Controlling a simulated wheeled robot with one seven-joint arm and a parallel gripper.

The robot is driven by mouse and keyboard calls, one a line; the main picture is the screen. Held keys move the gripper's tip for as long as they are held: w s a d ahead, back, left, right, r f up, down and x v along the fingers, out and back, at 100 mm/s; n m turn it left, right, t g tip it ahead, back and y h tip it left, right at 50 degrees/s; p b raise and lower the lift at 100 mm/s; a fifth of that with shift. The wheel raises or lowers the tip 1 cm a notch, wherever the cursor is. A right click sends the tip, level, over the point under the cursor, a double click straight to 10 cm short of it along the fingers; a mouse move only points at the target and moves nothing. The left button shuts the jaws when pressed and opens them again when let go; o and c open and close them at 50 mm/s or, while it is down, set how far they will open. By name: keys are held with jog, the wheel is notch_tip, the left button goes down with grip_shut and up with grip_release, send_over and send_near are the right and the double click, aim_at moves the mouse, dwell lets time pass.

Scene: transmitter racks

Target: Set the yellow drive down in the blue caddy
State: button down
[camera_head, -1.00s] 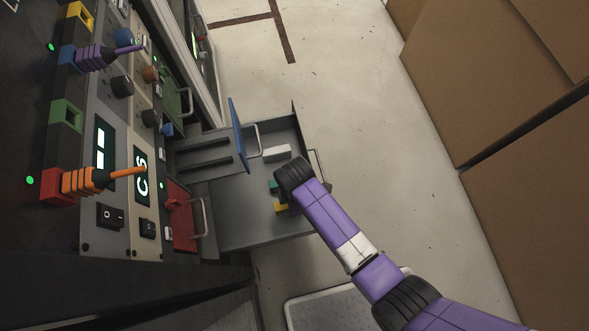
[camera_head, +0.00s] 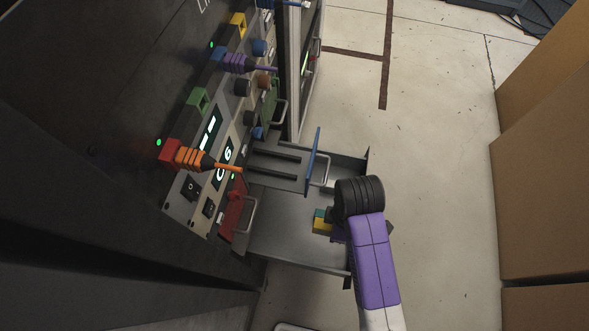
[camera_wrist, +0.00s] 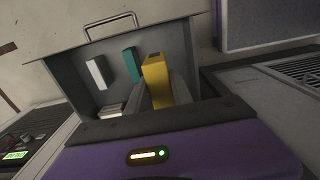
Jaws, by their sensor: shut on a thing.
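The yellow drive (camera_head: 321,228) is in my gripper, over the open grey drawer (camera_head: 290,258). In the wrist view the yellow drive (camera_wrist: 155,82) stands upright between the grey fingers of my gripper (camera_wrist: 161,92), which is shut on it. I cannot tell whether its lower end is clear of the drawer floor. The blue caddy (camera_head: 316,160) is pulled out of the rack above the drawer's far part. It has a blue front, a handle and a grey tray with two dark rails, and its tray looks empty.
A teal block (camera_wrist: 130,63) and a white block (camera_wrist: 96,72) stand in the drawer beside the yellow drive. The red caddy (camera_head: 235,205) and green caddy (camera_head: 270,100) sit in the rack. Orange and purple plugs stick out. Cardboard boxes (camera_head: 545,200) stand right; the floor between is clear.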

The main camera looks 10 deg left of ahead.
dwell(0.8)
jog(key=shift+s+d+m, duration=0.1)
jog(key=shift+s+m, duration=0.05)
jog(key=shift+m, duration=0.95)
jog(key=shift+d+r+m, duration=0.2)
jog(key=shift+m, duration=0.7)
jog(key=w+d+r+m+p, duration=0.1)
jog(key=w+d+r+m, duration=0.2)
jog(key=d+m, duration=0.3)
jog(key=w+d+r+m+p, duration=0.2)
jog(key=w+d+r+m, duration=0.2)
jog(key=d+r+m, duration=0.2)
jog(key=shift+w+d+m, duration=0.25)
jog(key=shift+d+m, duration=0.55)
jog(key=shift+m, duration=0.2)
